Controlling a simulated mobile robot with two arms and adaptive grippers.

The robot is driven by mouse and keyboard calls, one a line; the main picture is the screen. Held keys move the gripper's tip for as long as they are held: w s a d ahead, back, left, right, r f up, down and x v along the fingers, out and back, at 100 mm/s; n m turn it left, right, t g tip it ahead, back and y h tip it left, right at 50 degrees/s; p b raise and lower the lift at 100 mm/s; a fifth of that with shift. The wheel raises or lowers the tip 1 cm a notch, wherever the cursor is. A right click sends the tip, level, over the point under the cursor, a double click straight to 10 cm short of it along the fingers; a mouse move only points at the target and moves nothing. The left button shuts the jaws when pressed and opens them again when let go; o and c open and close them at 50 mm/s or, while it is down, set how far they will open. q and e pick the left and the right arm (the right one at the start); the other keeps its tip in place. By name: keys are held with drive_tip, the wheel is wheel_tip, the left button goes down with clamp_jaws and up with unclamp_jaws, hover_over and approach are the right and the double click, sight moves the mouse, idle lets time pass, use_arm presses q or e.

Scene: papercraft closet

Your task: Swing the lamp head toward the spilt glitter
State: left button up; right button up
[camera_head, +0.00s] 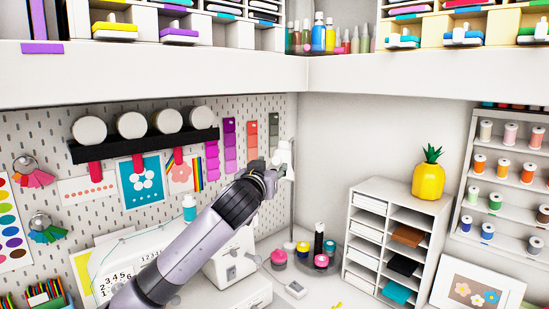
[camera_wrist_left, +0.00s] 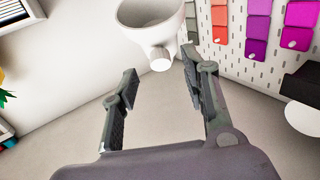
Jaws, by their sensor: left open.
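The white lamp head (camera_head: 284,155) is at the top of a thin upright pole by the wall corner. In the left wrist view the lamp head (camera_wrist_left: 152,14) is a white cup shape with a short round knob (camera_wrist_left: 161,58) pointing at my gripper. My left gripper (camera_head: 273,171) is right beside the lamp head and partly covers it. In the wrist view its two fingers (camera_wrist_left: 160,76) are spread, with the knob near the gap between their tips; I cannot tell if they touch it. A small yellow patch (camera_head: 337,305) at the bottom edge may be glitter. My right gripper is not in view.
A white sewing machine (camera_head: 232,258) stands below my left arm. Paint pots (camera_head: 278,257) and bottles are by the pole's foot. A shelf unit (camera_head: 376,190) with a pineapple (camera_head: 428,180) stands right. A pegboard (camera_head: 270,112) with swatches is behind, and a long shelf (camera_head: 200,66) runs above.

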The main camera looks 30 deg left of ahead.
sight(276, 163)
use_arm(q)
drive_tip(key=shift+p+x, duration=0.35)
drive_tip(key=shift+x, duration=0.8)
drive_tip(key=shift+w+a, duration=0.15)
drive_tip(key=shift+w, duration=0.5)
drive_tip(key=shift+c, duration=0.2)
clamp_jaws()
